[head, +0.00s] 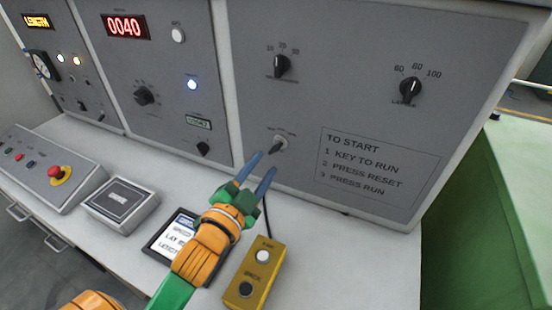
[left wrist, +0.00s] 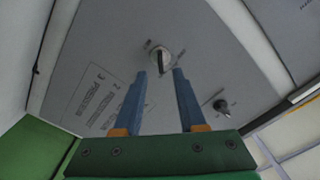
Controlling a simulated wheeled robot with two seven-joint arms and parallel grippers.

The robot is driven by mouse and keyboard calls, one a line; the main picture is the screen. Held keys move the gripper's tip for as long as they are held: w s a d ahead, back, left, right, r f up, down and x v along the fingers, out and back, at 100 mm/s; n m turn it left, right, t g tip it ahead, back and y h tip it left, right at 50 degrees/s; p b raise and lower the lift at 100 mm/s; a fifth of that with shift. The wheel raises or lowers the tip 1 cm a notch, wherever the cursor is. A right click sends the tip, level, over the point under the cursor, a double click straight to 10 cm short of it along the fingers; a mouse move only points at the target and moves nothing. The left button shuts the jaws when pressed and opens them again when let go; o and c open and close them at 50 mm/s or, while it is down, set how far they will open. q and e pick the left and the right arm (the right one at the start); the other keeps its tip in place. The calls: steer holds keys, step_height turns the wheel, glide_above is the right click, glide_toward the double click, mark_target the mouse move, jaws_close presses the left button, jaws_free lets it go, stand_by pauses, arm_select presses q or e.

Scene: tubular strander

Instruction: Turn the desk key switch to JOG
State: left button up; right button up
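The desk key switch (head: 278,146) is a small round silver switch with a dark key, low on the grey panel. Its position labels are too small to read. My left gripper (head: 266,161) points at it from below and to the left, with its two blue fingers apart and nothing between them. In the left wrist view the key switch (left wrist: 160,58) shows just beyond the fingertips (left wrist: 159,72), in line with the gap. I see no contact with it. My right gripper is not in view.
Black rotary knobs (head: 281,66) (head: 410,90) sit above on the same panel. A yellow two-button box (head: 250,275), a tablet (head: 170,240) and a grey box (head: 120,203) lie on the white desk. A red emergency stop (head: 56,173) is at left. A green cabinet (head: 490,220) stands at right.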

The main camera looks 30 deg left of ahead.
mark_target(273, 152)
arm_select(q)
steer(key=w, duration=0.7)
steer(key=shift+a+r, duration=0.1)
steer(key=shift+a, duration=0.05)
jaws_close()
